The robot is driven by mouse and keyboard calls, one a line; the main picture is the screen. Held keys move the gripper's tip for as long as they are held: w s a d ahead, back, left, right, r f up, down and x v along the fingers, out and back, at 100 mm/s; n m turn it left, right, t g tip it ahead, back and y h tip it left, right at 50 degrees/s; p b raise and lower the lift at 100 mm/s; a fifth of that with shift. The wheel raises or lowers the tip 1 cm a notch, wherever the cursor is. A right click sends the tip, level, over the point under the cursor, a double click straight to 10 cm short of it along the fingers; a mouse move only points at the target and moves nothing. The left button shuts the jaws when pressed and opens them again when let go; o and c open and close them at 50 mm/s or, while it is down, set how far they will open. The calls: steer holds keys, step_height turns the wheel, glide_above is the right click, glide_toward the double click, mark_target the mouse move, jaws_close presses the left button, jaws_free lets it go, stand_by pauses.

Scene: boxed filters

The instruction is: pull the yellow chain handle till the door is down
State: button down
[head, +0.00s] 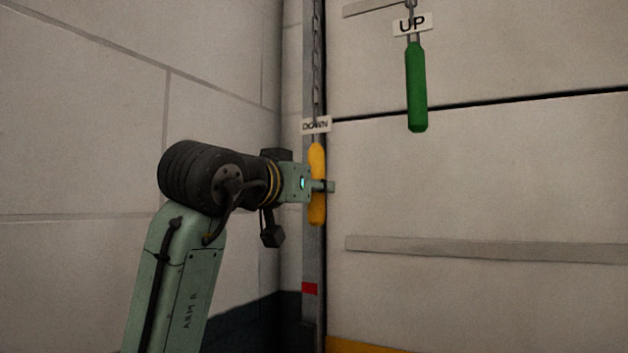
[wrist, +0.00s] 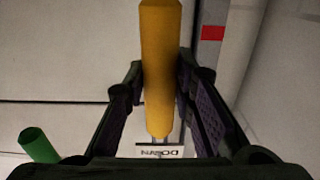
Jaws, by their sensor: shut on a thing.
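The yellow handle (head: 317,158) hangs upright on a chain under a "DOWN" label (head: 316,125), in front of a metal rail at the door's left edge. My gripper (head: 326,187) is shut on its middle, coming from the left. In the wrist view the yellow handle (wrist: 160,70) lies between both finger pads, and the "DOWN" label shows upside down below it. The pale panelled door (head: 480,180) fills the right of the head view. Its bottom edge is not clearly shown.
A green handle (head: 416,88) hangs under an "UP" label (head: 412,24) in front of the door; it also shows in the wrist view (wrist: 38,145). A red mark (head: 309,288) sits low on the rail. A block wall (head: 80,110) stands at the left.

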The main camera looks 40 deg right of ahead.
step_height(320, 180, down, 10)
steer(key=b, duration=0.6)
stand_by(1.6)
step_height(320, 180, up, 19)
steer(key=p, duration=1.7)
steer(key=shift+f, duration=0.15)
step_height(320, 180, up, 6)
steer(key=shift+f, duration=0.25)
